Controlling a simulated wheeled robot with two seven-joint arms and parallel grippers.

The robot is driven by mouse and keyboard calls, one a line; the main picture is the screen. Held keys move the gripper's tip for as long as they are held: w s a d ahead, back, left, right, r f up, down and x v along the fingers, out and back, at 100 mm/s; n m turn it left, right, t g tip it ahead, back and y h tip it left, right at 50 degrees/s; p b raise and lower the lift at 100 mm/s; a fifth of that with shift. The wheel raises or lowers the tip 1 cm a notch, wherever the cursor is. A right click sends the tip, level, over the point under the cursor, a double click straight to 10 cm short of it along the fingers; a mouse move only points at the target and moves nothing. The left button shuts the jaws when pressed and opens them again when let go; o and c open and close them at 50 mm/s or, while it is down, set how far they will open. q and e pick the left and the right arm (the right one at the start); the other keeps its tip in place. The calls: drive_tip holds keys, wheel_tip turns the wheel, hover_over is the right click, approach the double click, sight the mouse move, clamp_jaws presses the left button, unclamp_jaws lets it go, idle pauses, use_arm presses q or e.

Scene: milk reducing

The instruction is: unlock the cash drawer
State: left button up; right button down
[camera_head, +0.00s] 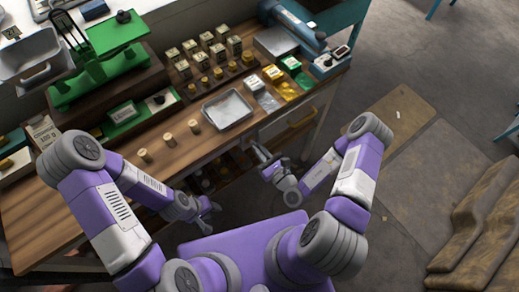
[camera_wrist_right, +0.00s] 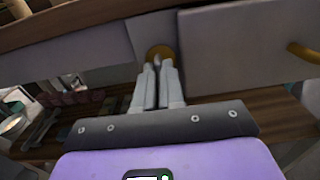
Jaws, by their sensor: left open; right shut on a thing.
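The cash drawer front is a grey panel (camera_head: 283,122) under the right part of the bench, with a brass handle. In the right wrist view a round brass lock plate (camera_wrist_right: 160,50) sits at the drawer front (camera_wrist_right: 235,45), just beyond my fingertips. My right gripper (camera_head: 262,158) is in front of the drawer; in the wrist view (camera_wrist_right: 158,66) its fingers are shut on a small key-like piece, mostly hidden between them, at the lock plate. I cannot tell how deep it sits. My left gripper (camera_head: 205,212) is open and empty, low before the bench.
A brass handle (camera_wrist_right: 304,52) sticks out at the right in the wrist view. Open floor lies right of the bench.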

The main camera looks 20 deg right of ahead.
drive_tip(key=m+p, duration=0.3)
drive_tip(key=m, duration=0.6)
drive_tip(key=m+p, duration=0.3)
drive_tip(key=m, duration=0.5)
drive_tip(key=shift+d+f+m, duration=0.15)
drive_tip(key=shift+f+m, duration=0.05)
drive_tip(key=shift+m, duration=0.2)
idle(0.4)
drive_tip(key=c, duration=1.2)
unclamp_jaws()
drive_tip(key=shift+w, duration=0.1)
drive_tip(key=shift+c, duration=0.2)
